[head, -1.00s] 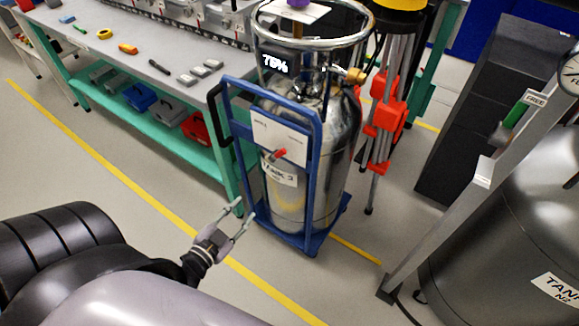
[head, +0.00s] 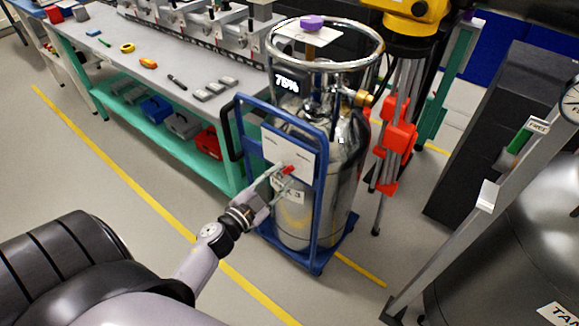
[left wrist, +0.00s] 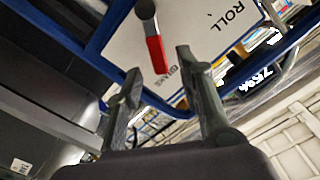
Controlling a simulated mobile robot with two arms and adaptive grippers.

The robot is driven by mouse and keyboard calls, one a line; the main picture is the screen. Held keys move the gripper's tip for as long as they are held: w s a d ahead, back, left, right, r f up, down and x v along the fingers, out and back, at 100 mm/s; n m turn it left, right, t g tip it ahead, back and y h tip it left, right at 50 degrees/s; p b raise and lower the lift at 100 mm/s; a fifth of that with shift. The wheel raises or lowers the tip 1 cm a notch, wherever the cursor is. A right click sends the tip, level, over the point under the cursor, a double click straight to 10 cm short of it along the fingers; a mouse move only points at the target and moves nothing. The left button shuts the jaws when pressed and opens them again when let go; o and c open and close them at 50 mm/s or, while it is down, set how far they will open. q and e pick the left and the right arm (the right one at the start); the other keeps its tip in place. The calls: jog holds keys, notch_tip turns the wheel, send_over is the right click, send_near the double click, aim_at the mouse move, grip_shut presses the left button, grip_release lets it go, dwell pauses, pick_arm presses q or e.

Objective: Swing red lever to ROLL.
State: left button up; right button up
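The red lever (head: 288,169) sits on the white plate (head: 299,149) of the blue cart that carries a silver tank (head: 338,165). In the left wrist view the lever (left wrist: 156,54) has a grey pivot and a red grip pointing down the picture, away from the word ROLL (left wrist: 231,18). Another label near the grip is partly hidden and hard to read. My left gripper (head: 280,177) is at the plate, open; in the left wrist view its fingers (left wrist: 158,68) stand either side of the red grip's end, with gaps showing. My right gripper is not in view.
A teal-framed workbench (head: 150,60) with small tools stands left of the cart (head: 322,170). A red-clamped tripod (head: 397,138) stands close right of it. A grey frame (head: 480,205) and large dark tank (head: 520,250) are at right. Floor in front is clear.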

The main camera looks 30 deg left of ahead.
aim_at(289, 170)
pick_arm(q)
jog(key=shift+w+d, duration=0.15)
jog(key=shift+w, duration=1.05)
jog(key=shift+w+d, duration=0.1)
jog(key=shift+w, duration=1.05)
grip_shut()
